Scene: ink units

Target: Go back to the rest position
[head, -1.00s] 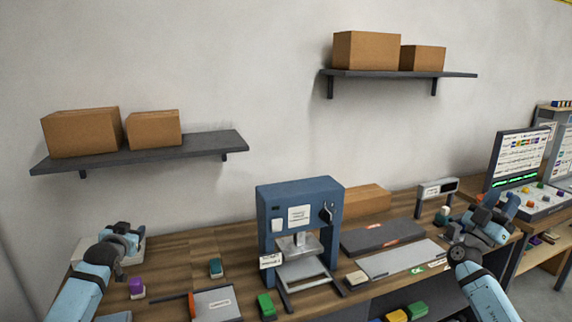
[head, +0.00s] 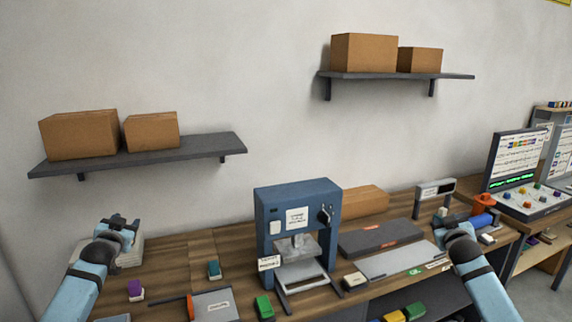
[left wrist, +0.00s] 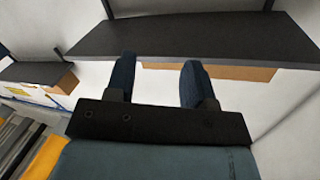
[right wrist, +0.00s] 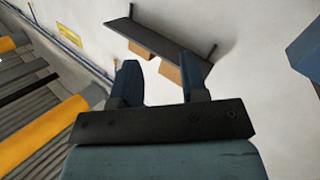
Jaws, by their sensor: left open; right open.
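My left gripper (head: 123,222) is raised at the left end of the workbench, in front of a pale tray (head: 128,252). In the left wrist view its two blue fingers (left wrist: 157,80) stand apart with nothing between them. My right gripper (head: 458,228) is over the right part of the bench, its fingers partly hidden in the head view. In the right wrist view its fingers (right wrist: 161,84) are apart and empty, with the wall and a shelf beyond.
A blue press (head: 297,230) stands mid-bench. A purple ink unit (head: 135,288), a teal one (head: 214,268) and a green one (head: 264,306) sit left of it. A dark mat (head: 380,238) lies right of it. A monitor (head: 517,160) and an orange-and-blue object (head: 483,208) are at the right.

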